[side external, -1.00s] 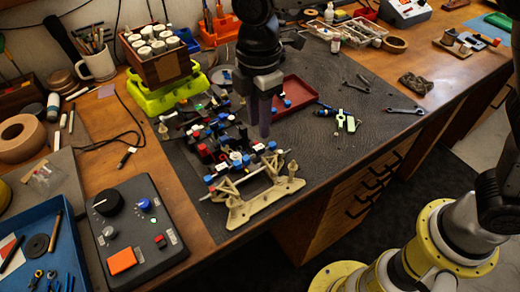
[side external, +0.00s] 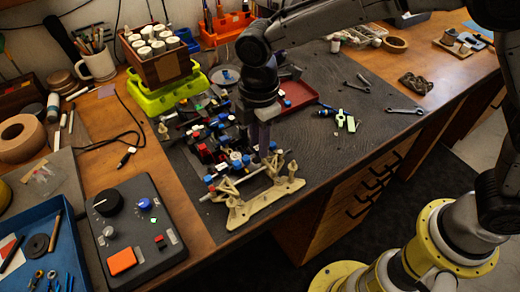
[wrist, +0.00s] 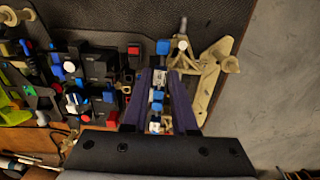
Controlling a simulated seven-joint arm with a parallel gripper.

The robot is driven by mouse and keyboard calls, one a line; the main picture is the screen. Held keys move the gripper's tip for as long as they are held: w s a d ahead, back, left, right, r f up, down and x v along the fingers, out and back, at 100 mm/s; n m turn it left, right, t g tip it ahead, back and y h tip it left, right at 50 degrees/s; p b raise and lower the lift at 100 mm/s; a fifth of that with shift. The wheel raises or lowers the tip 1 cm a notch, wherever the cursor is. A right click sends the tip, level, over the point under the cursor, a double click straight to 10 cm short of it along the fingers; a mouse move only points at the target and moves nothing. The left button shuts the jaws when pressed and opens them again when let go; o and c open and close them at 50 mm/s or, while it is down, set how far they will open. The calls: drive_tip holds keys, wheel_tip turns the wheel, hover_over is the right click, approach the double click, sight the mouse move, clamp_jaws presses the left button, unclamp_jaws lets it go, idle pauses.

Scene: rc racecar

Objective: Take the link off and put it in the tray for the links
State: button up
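The partly built car (side external: 215,148) lies on the dark mat, with black, red, blue and white parts and a tan end frame (side external: 262,203). My gripper (side external: 262,150) points down over the end of the car near this frame. In the wrist view its two purple fingers (wrist: 161,78) stand apart on either side of a narrow link (wrist: 158,96) with blue and pale parts. I cannot tell whether the fingers touch it. A red tray (side external: 299,92) lies on the mat behind my gripper, partly hidden by my arm.
A dark control box (side external: 130,225) stands at the front left. A lime green bin (side external: 165,95) with a wooden box stands behind the car. The mat right of the car is mostly clear.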

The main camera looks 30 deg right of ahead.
clamp_jaws()
drive_tip(key=shift+r, duration=0.55)
idle(0.5)
drive_tip(key=shift+r, duration=2.05)
